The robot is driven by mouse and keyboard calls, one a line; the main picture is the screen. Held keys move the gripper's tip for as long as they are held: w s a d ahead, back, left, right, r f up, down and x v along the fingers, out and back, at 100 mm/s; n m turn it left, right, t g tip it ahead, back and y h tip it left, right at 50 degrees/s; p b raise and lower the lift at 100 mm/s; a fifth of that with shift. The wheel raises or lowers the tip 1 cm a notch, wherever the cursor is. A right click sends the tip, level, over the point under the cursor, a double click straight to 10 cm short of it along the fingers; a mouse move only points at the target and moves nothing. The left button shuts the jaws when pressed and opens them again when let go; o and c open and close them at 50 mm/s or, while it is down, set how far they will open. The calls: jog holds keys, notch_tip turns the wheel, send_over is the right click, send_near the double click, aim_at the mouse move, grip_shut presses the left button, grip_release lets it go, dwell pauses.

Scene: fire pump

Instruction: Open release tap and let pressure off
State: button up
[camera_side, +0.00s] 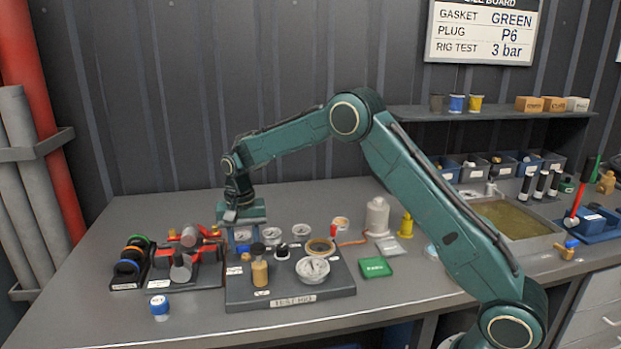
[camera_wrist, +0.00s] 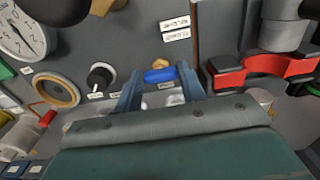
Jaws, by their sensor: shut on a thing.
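My gripper (camera_wrist: 160,82) is shut on a small blue tap handle (camera_wrist: 159,74) in the wrist view, with one finger at each end of it. A brass piece (camera_wrist: 161,62) shows just behind the handle. In the side view my gripper (camera_side: 242,234) points down at the back left of the test rig board (camera_side: 335,291), and hides the tap there. A white dial gauge (camera_wrist: 22,32) shows at the upper left of the wrist view, partly cut off. I cannot read its needle with certainty.
A rack of red and grey parts (camera_side: 170,277) stands close left of the board; its red clips (camera_wrist: 262,65) show in the wrist view. A black knob (camera_wrist: 101,76) and a tan ring (camera_wrist: 55,91) lie close by. A blue-capped jar (camera_side: 159,307) stands in front.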

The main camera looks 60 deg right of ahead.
jog(key=shift+n, duration=0.4)
jog(key=n, duration=0.3)
jog(key=shift+d, duration=0.1)
jog(key=n, duration=0.4)
jog(key=shift+n, duration=0.4)
jog(key=n, duration=0.4)
jog(key=shift+d+n, duration=0.15)
jog(key=shift+n, duration=0.15)
jog(key=n, duration=0.4)
jog(key=shift+r+n, duration=0.1)
jog(key=shift+n, duration=0.3)
jog(key=o, duration=1)
